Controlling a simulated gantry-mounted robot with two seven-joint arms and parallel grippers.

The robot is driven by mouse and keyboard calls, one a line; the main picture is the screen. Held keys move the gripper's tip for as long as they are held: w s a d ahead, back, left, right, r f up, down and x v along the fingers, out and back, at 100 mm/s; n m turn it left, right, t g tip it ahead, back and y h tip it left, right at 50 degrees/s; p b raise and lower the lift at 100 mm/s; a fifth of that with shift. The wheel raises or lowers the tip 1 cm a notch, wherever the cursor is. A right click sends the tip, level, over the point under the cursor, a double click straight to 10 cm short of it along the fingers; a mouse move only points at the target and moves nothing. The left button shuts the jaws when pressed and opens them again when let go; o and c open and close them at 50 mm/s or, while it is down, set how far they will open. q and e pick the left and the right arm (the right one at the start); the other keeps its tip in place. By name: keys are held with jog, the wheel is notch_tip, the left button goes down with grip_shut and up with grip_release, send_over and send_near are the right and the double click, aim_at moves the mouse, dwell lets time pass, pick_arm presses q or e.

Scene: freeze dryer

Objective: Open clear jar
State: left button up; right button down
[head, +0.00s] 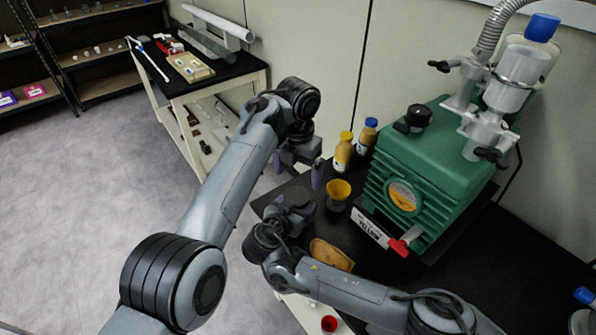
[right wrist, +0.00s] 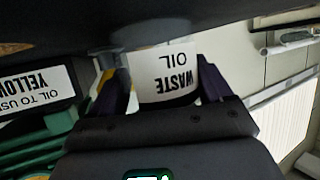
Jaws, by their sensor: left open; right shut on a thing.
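A jar with a white label reading "WASTE OIL" (right wrist: 165,72) sits between the purple fingers of my right gripper (right wrist: 165,88). My right gripper (head: 296,207) is shut on this jar, near the left end of the black bench. In the head view the jar is hard to make out, and I cannot tell its lid there. My left gripper (head: 300,173) is open just above my right gripper, with its fingers pointing down. I cannot tell whether it touches the jar.
A yellow cup (head: 338,194) stands close to the right of the grippers. A yellow-capped bottle (head: 344,153) and a blue-capped bottle (head: 367,136) stand behind. The green pump (head: 425,165) with its "OIL TO USE YELLOW" sign (right wrist: 38,92) fills the right. A brown pad (head: 332,254) lies in front.

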aim_at(298, 195)
pick_arm(q)
jog(key=shift+f, duration=3.65)
jog(key=shift+d, duration=0.1)
jog(key=c, duration=1.2)
jog(key=shift+o, duration=0.2)
jog(key=n, duration=0.6)
jog(key=shift+n, duration=0.4)
jog(key=o, duration=1.1)
